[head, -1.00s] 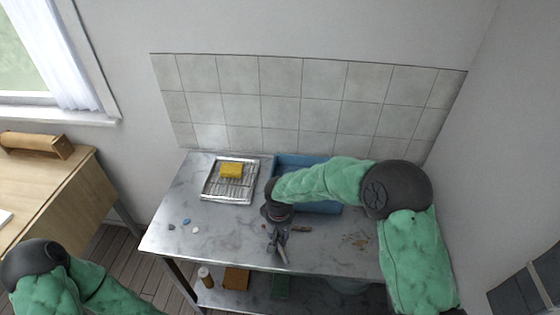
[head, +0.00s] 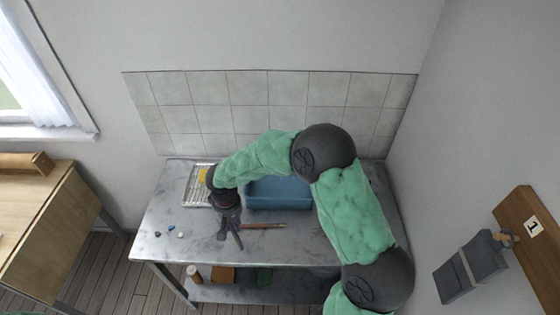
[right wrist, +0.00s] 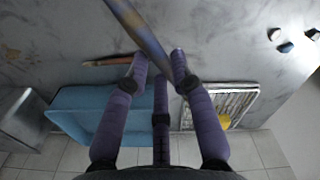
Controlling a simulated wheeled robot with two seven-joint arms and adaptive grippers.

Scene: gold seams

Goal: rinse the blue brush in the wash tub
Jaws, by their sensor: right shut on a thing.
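The blue wash tub (head: 278,194) stands at the back of the metal table, partly behind my right arm. It also shows in the right wrist view (right wrist: 75,122). My right gripper (head: 230,236) is over the table's front part, left of the tub. In the right wrist view its fingers (right wrist: 162,72) are shut on a long, thin handle (right wrist: 142,34) with a bluish sheen, which I take for the blue brush. Its upper end runs out of that view, so I cannot see the whole brush. My left gripper is not in view.
A brown brush or stick (head: 262,226) lies in front of the tub. A wire rack tray (head: 190,196) with a yellow sponge (head: 203,176) stands at the left, partly behind my arm. Small stones (head: 171,227) lie on the left. A tiled wall (head: 280,92) closes the back.

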